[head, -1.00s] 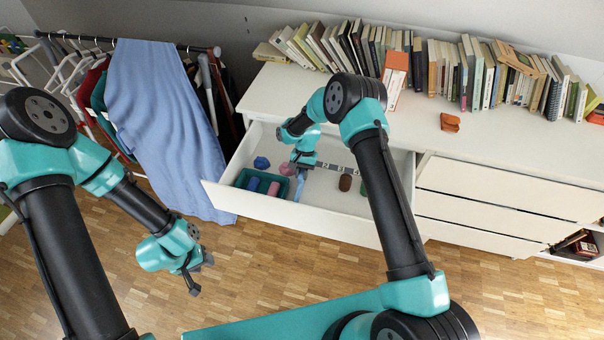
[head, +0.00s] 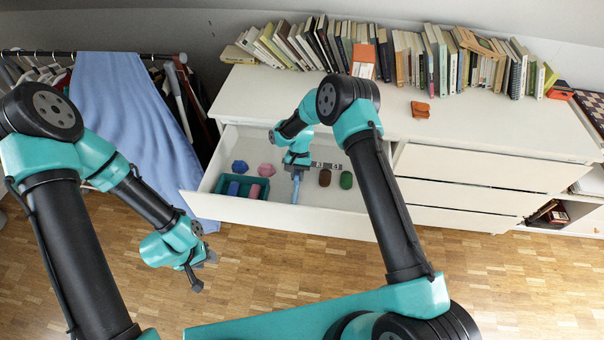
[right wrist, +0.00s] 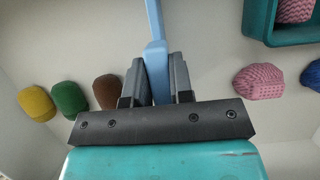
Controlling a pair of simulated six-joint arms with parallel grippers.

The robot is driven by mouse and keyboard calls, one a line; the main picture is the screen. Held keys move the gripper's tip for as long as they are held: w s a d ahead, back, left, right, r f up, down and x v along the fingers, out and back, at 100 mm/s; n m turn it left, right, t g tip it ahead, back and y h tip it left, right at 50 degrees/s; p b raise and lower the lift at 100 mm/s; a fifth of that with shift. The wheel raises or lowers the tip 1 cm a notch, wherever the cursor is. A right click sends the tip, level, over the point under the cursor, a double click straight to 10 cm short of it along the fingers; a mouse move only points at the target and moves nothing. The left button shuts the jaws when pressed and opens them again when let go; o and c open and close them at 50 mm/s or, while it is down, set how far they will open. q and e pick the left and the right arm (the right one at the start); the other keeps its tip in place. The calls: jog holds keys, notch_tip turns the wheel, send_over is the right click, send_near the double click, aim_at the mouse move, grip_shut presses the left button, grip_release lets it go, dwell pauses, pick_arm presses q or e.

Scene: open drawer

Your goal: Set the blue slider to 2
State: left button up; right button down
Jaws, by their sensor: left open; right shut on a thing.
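The blue slider (head: 296,190) shows as a light blue bar in the open drawer (head: 310,218). My right gripper (head: 296,171) is shut on it; in the right wrist view the bar (right wrist: 155,50) stands between the two grey fingers (right wrist: 157,82). The rest of the strip, including the 2, is hidden by my gripper and arm. My left gripper (head: 203,271) is open and empty above the floor, in front of the drawer.
Left of the slider are a teal tray (head: 222,178) with blue and pink pieces, plus a blue lump (head: 239,167) and pink lump (head: 266,170). Right are brown (head: 325,178) and green (head: 346,180) lumps; the right wrist view adds a yellow one (right wrist: 37,104).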

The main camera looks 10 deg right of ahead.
jog(key=shift+s+d, duration=0.15)
jog(key=shift+d, duration=0.25)
jog(key=c, duration=1)
grip_release()
jog(key=shift+a, duration=0.1)
jog(key=v, duration=1.7)
jog(key=shift+r, duration=0.25)
